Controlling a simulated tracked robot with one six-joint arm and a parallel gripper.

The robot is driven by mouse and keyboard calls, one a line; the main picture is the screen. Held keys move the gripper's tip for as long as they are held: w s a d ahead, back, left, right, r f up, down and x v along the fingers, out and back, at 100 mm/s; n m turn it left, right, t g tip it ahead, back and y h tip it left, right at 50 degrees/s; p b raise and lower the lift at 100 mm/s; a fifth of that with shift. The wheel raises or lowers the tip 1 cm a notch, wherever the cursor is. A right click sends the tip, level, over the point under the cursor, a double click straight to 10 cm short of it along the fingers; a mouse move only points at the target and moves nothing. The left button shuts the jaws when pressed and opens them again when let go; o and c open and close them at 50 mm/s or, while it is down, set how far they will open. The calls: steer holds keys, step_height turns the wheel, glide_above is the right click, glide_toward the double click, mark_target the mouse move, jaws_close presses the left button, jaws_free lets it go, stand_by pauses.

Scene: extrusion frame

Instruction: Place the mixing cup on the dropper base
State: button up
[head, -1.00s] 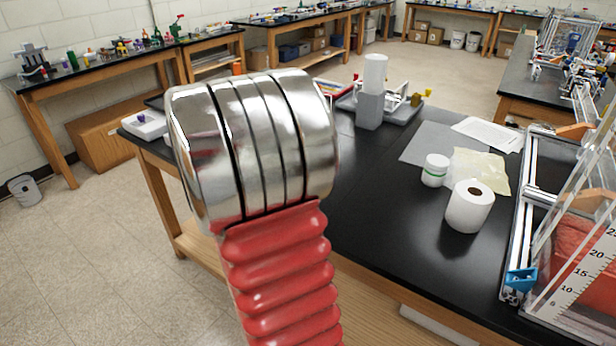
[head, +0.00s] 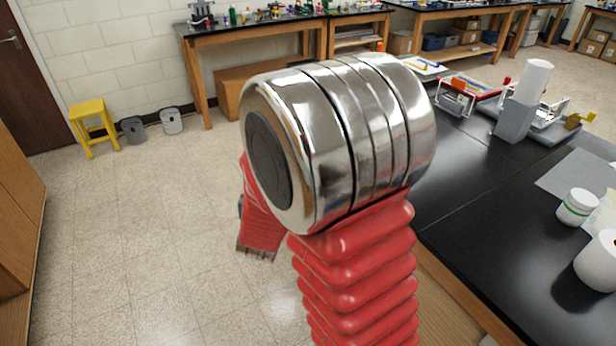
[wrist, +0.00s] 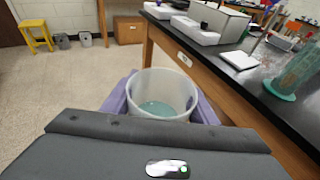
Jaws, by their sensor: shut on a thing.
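The mixing cup (wrist: 163,92) is a whitish translucent cup with a pale green inside. In the wrist view it sits upright between the purple fingers of my gripper (wrist: 160,98), which is shut on it. The cup is over the floor, just left of the black-topped table's wooden edge. In the head view my red arm and its metal joint fill the middle, and neither the cup nor the gripper fingers can be made out. I cannot tell for sure which thing is the dropper base.
The black table (head: 470,190) holds a grey block with a white cylinder (head: 523,100), a white jar (head: 577,206) and a paper roll (head: 600,262). White boxes (wrist: 195,30) and a green cylinder (wrist: 295,75) stand along the edge.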

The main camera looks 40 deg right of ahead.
steer(key=w+a+f+n+t+y, duration=0.1)
steer(key=w+a+n+t+y, duration=0.1)
steer(key=a, duration=1.4)
steer(key=shift+a+n+y, duration=0.35)
steer(key=shift+n+y, duration=0.55)
steer(key=shift+y, duration=0.3)
steer(key=shift+s, duration=0.1)
